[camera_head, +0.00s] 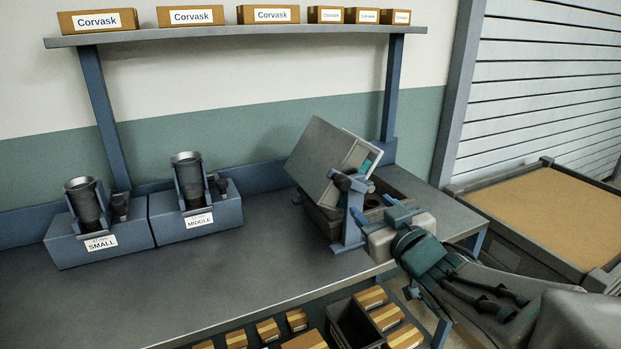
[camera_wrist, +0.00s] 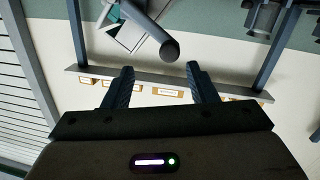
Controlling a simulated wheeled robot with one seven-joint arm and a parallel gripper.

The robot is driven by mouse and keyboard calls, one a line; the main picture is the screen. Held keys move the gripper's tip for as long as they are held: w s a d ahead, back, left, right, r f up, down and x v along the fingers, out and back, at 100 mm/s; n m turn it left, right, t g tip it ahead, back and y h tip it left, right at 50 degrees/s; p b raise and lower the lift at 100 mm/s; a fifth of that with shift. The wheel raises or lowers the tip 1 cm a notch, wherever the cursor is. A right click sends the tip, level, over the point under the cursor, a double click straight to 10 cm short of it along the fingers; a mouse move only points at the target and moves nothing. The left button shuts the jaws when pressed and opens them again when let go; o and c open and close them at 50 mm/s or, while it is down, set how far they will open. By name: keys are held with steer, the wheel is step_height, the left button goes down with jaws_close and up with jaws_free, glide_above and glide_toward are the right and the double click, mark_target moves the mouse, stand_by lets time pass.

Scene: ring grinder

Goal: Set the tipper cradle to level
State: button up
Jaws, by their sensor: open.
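The tipper cradle (camera_head: 320,160) is a grey, box-like tray at the right end of the bench. It is steeply tilted, with a teal thing partly showing inside. It also shows in the wrist view (camera_wrist: 124,38). A blue post (camera_head: 350,232) stands at its front, with a dark round knob (camera_head: 342,183) near its top. In the wrist view a dark bar with a round end (camera_wrist: 170,50) lies just beyond the fingertips. My gripper (camera_head: 374,211) is open and empty, close in front of the cradle's right side. In the wrist view its two fingers (camera_wrist: 160,72) are spread apart.
A dark bin (camera_head: 400,185) sits under and behind the cradle. Two blocks labelled SMALL (camera_head: 70,250) and MIDDLE (camera_head: 170,228) hold dark cups at left. Boxes line the shelf (camera_head: 230,37) above. The front middle bench (camera_head: 210,285) is clear.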

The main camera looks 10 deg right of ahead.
mark_target(338, 174)
steer(key=shift+n+y, duration=0.4)
steer(key=shift+y, duration=0.2)
steer(key=x, duration=0.4)
steer(key=p+x, duration=0.1)
steer(key=x, duration=0.4)
steer(key=r+p+x, duration=0.1)
steer(key=x, duration=0.3)
steer(key=shift+w+a+f, duration=0.1)
steer(key=shift+w+a, duration=0.15)
steer(key=shift+a, duration=0.25)
jaws_close()
